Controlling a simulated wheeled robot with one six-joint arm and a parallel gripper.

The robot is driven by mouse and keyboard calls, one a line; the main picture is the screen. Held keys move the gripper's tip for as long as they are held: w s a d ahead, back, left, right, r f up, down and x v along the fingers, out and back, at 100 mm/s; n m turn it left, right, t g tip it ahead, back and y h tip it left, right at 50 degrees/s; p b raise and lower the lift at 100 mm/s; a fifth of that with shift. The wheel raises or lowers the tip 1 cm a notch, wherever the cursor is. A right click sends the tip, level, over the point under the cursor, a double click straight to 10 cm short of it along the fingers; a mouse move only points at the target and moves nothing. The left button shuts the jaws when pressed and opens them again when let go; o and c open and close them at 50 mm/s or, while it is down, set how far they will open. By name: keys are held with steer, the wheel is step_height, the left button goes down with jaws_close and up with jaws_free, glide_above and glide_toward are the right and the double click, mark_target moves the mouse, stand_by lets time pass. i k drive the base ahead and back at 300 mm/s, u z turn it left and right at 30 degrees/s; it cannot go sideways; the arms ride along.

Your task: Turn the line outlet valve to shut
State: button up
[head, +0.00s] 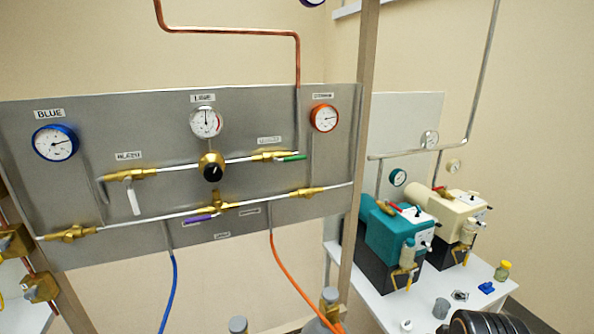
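On the grey panel (75,110), a brass valve (268,156) with a green lever (291,157) sits right of the line regulator, where the copper pipe comes down. Its label (269,140) is too blurred to read surely; it may be the line outlet valve. The green lever lies roughly along its pipe, pointing right. The line gauge (206,122) is above the brass regulator with a black knob (212,172). The bleed valve (131,175) has a white lever (134,202) hanging down across its pipe.
A purple lever (198,217) is below, by the central brass fitting (222,203). Blue (55,143) and orange (324,118) gauges flank the panel. A post (359,150) stands at its right. A white bench (455,285) with teal and cream pumps and small items is at right.

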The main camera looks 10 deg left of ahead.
mark_target(276, 161)
steer(key=z, duration=0.3)
steer(key=k, duration=0.3)
steer(key=u, duration=1.1)
